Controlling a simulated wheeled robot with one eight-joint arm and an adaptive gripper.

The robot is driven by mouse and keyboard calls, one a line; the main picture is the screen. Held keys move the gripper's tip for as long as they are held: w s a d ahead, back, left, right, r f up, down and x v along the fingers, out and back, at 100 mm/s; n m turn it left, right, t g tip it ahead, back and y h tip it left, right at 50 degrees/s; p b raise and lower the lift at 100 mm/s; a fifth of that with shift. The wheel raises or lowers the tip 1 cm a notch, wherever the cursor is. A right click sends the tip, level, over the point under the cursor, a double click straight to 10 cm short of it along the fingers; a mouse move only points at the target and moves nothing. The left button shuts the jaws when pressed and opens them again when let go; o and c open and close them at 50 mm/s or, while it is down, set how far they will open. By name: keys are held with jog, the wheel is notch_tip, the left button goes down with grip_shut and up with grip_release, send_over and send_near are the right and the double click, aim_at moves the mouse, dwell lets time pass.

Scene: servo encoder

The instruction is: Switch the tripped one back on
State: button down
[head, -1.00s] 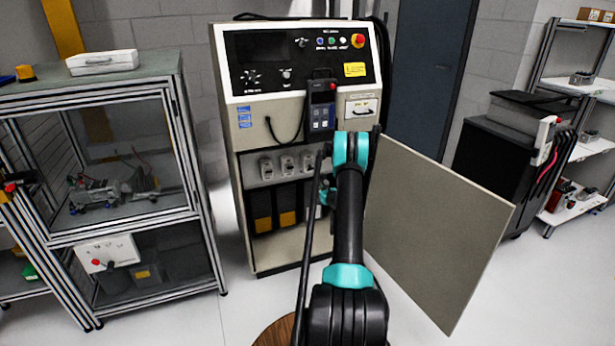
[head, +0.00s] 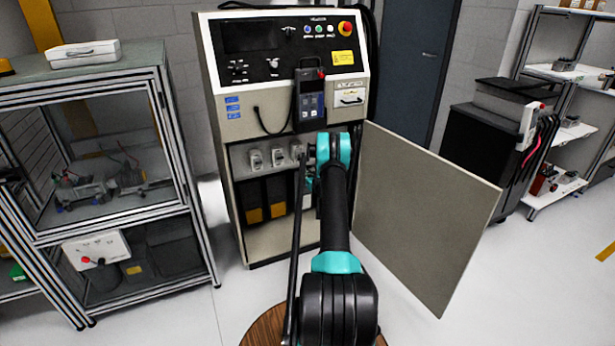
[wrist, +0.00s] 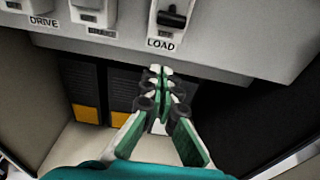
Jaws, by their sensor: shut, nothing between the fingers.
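Breaker switches sit in a row in the open lower bay of the grey control cabinet (head: 230,190). In the wrist view the labels read DRIVE (wrist: 44,22), a middle one hard to read (wrist: 102,31), and LOAD (wrist: 161,43). The LOAD switch has a black toggle (wrist: 172,17) pointing out and down. The toggles of the other two are cut off by the top edge, so I cannot compare positions. My gripper (wrist: 161,72) is shut and empty, its tips just below the LOAD label in the picture. In the head view my arm hides the gripper.
The bay's panel edge (wrist: 250,62) runs just beyond my fingertips. Black and yellow units (head: 277,194) stand below the switches. The cabinet door (head: 425,210) hangs open on the right. A handheld pendant (head: 309,98) hangs above the bay. A framed enclosure (head: 110,150) stands left.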

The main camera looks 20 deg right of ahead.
aim_at(301, 158)
jog(key=shift+w+r, duration=1.6)
jog(key=shift+r, duration=0.1)
jog(key=shift+s+r+g, duration=0.25)
jog(key=shift+r+g, duration=0.35)
jog(key=shift+g, duration=0.6)
jog(key=shift+s+r+g, duration=0.25)
jog(key=shift+r+g, duration=0.85)
jog(key=shift+r, duration=0.2)
